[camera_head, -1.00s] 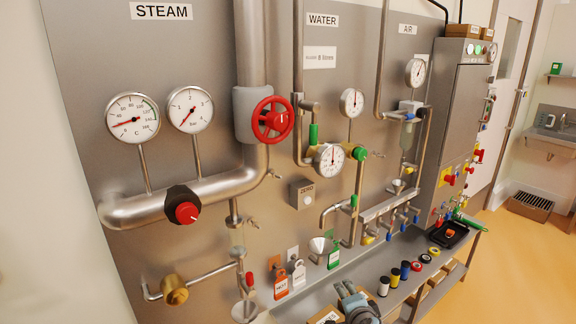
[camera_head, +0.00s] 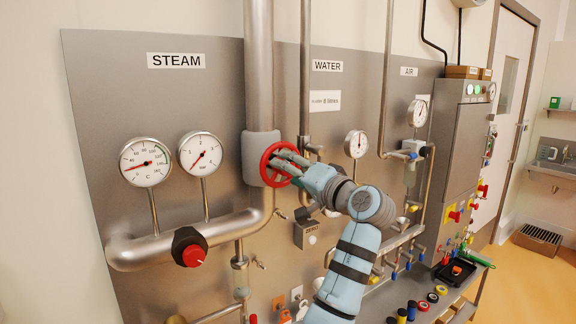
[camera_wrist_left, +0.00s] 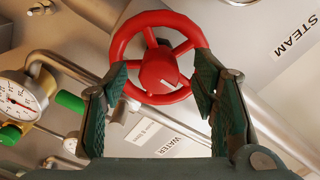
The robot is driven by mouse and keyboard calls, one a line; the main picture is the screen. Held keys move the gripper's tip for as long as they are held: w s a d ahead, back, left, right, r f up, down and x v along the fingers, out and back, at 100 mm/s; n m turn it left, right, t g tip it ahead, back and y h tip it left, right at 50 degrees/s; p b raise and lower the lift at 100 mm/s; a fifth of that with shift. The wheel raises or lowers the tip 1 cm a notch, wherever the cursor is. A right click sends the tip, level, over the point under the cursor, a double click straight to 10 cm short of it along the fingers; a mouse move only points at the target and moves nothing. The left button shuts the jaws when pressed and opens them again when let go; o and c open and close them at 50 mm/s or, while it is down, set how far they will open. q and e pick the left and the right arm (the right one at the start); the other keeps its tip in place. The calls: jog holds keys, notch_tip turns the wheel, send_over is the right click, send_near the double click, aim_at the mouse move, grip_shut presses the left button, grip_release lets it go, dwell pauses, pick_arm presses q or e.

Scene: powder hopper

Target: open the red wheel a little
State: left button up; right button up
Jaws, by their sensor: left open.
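The red wheel (camera_head: 280,164) is mounted on the steam pipe's grey valve body (camera_head: 259,157) under the STEAM panel. In the left wrist view the red wheel (camera_wrist_left: 160,62) shows its rim, spokes and red hub in front of the fingers. My left gripper (camera_head: 287,162) is at the wheel in the head view, covering part of its right side. In the left wrist view the left gripper (camera_wrist_left: 161,85) is open, with its green fingers spread on either side of the wheel's lower part. I cannot tell whether they touch the rim. The right gripper is not in view.
Two steam gauges (camera_head: 173,157) and a red-capped black knob (camera_head: 188,247) are left of the wheel. A water gauge (camera_head: 356,144) stands to the right. My arm hides part of the water piping. A shelf with small items lies below right.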

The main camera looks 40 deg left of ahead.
pick_arm(q)
jog(key=shift+w+a, duration=0.2)
jog(key=shift+a, duration=0.3)
jog(key=c, duration=1.2)
jog(key=shift+o, duration=0.2)
jog(key=shift+f+n, duration=0.1)
jog(key=shift+n, duration=0.2)
jog(key=shift+w+n+b, duration=0.15)
jog(key=shift+n+b, duration=1.9)
jog(key=shift+n, duration=1.75)
